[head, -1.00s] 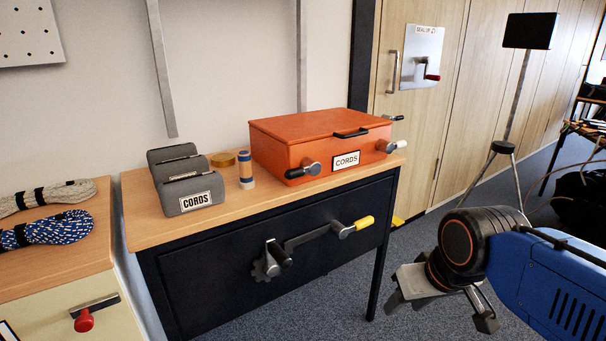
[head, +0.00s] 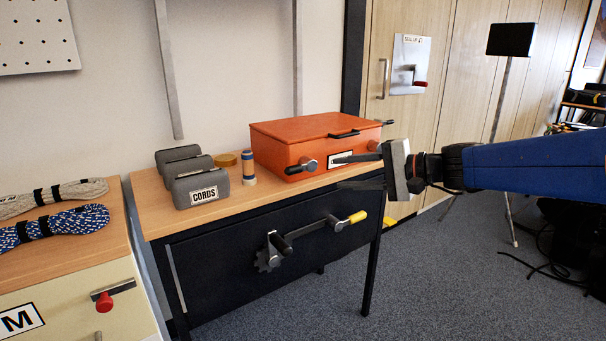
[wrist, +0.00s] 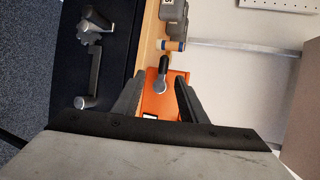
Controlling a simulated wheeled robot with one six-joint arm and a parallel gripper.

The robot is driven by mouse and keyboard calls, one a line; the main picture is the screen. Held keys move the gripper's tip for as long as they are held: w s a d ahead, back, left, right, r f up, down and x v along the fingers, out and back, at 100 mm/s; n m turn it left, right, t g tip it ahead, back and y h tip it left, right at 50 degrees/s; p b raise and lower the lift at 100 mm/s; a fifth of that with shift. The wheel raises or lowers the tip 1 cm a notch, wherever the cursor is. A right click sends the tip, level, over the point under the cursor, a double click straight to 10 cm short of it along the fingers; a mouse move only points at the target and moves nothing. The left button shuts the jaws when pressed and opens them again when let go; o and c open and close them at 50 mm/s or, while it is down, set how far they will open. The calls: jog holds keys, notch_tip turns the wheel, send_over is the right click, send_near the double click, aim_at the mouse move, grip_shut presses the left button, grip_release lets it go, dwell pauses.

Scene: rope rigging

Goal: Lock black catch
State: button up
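The orange box (head: 318,132) sits on the wooden-topped table with its lid down. The black catch (head: 302,166) is on the left of its front; its black handle points left and slightly down. In the wrist view the black catch (wrist: 163,72) shows ahead, in the gap between the fingers. My gripper (head: 336,172) is open and empty, in front of the box's right half, its fingers pointing left toward the catch.
A grey CORDS holder (head: 196,182) and a blue-and-tan cylinder (head: 249,167) stand left of the box. Below the tabletop, a yellow-ended crank lever (head: 335,224) and a black-handled toothed wheel (head: 272,252) stick out from the dark front.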

aim_at(296, 170)
jog(key=x, duration=1.1)
jog(key=w+x, duration=0.1)
jog(key=x, duration=0.5)
jog(key=shift+w+d+r, duration=0.15)
jog(key=shift+r, duration=0.2)
jog(key=shift+c, duration=0.3)
grip_shut()
